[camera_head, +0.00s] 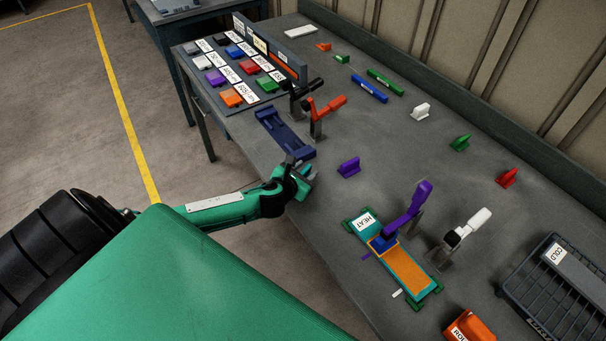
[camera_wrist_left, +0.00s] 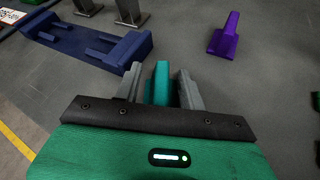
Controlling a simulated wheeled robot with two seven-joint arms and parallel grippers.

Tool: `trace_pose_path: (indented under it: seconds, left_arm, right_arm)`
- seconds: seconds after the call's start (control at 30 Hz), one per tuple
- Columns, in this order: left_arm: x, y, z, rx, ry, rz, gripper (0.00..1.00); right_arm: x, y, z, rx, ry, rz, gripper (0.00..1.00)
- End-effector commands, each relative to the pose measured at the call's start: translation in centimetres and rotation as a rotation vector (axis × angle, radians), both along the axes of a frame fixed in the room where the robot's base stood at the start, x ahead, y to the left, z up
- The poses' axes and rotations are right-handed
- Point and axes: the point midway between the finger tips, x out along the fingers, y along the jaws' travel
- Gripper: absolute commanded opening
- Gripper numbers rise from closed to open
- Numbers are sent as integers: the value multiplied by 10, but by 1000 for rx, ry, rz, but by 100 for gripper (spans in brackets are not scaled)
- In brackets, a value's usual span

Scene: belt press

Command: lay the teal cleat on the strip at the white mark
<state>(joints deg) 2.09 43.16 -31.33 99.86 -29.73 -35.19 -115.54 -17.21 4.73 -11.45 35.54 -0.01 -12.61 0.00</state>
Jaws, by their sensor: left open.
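My left gripper (camera_head: 303,178) is over the near edge of the bench, its fingers open. In the left wrist view the teal cleat (camera_wrist_left: 161,84) stands between the two open fingers (camera_wrist_left: 160,88), with a narrow gap visible on the right side; I cannot tell whether a finger touches it. The orange strip (camera_head: 406,268) lies on a teal bed with a HEAT label (camera_head: 363,223), to the right of the gripper. A small white mark (camera_head: 397,293) shows beside the strip's near edge. My right gripper is not in view.
A purple-handled clamp (camera_head: 412,207) and a white-handled clamp (camera_head: 466,229) stand by the strip. A purple cleat (camera_head: 349,167) is near the gripper; it also shows in the wrist view (camera_wrist_left: 225,38). A navy fixture (camera_head: 284,133) lies beyond. A COLD rack (camera_head: 550,290) is at right.

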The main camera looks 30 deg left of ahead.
Motion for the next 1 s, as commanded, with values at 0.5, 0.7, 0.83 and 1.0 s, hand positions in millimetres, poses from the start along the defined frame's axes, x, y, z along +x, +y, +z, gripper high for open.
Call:
trace_pose_path:
  seconds: [0.5, 0.7, 0.83, 1.0]
  left_arm:
    - [-1, 0, 0, 0, 0, 0, 0]
    - [0, 0, 4, 0, -1, 1, 0]
    - [0, 0, 16, 1, -4, 0, 0]
    - [1, 1, 52, 3, -7, -3, 0]
  right_arm:
    - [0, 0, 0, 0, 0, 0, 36]
    - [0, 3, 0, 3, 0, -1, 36]
    - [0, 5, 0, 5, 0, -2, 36]
    - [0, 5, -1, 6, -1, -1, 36]
